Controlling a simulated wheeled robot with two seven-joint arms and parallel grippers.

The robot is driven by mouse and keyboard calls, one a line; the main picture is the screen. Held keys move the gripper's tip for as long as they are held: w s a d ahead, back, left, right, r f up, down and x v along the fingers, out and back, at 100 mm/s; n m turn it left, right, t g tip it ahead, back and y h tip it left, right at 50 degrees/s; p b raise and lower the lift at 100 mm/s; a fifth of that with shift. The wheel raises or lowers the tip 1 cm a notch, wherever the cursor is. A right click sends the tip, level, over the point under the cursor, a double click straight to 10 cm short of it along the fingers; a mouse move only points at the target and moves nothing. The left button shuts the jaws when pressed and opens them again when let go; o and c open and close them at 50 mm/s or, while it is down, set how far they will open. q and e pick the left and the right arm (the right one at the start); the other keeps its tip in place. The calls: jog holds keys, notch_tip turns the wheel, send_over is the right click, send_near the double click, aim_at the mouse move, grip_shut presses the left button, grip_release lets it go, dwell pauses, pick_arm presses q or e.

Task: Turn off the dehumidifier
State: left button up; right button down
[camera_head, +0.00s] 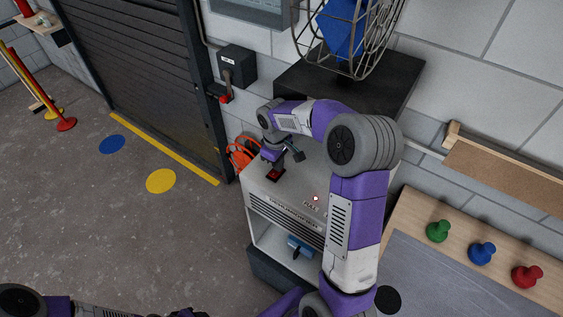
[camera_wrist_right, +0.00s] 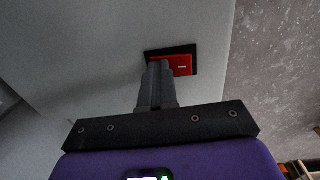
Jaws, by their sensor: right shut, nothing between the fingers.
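The dehumidifier (camera_head: 290,213) is a pale grey box with a lettered, slatted front, standing below the wire fan cage. A red switch (camera_head: 275,175) in a black frame is on its top, near the left edge. My right gripper (camera_head: 271,166) is shut and empty, pointing down at the switch. In the right wrist view its closed fingertips (camera_wrist_right: 159,67) overlap the left part of the red switch (camera_wrist_right: 184,66); a small white mark shows on the right part. I cannot tell whether they touch. A small red light (camera_head: 315,198) shows on the top.
A lever box (camera_head: 237,62) is on the wall at left. Green, blue and red knobs (camera_head: 482,253) sit on a wooden board at right. The floor at left is mostly open.

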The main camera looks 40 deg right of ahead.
aim_at(273, 174)
jog(key=shift+s+a+f, duration=0.15)
jog(key=shift+a, duration=0.85)
jog(key=shift+d, duration=0.1)
jog(key=shift+r, duration=0.2)
jog(key=shift+r+p, duration=0.4)
jog(key=shift+r, duration=0.1)
jog(key=r+p, duration=0.3)
jog(key=r, duration=0.1)
jog(key=shift+a, duration=0.35)
notch_tip(273, 174, up, 9)
jog(key=a, duration=0.1)
jog(key=shift+s, duration=0.3)
jog(key=shift+f, duration=0.1)
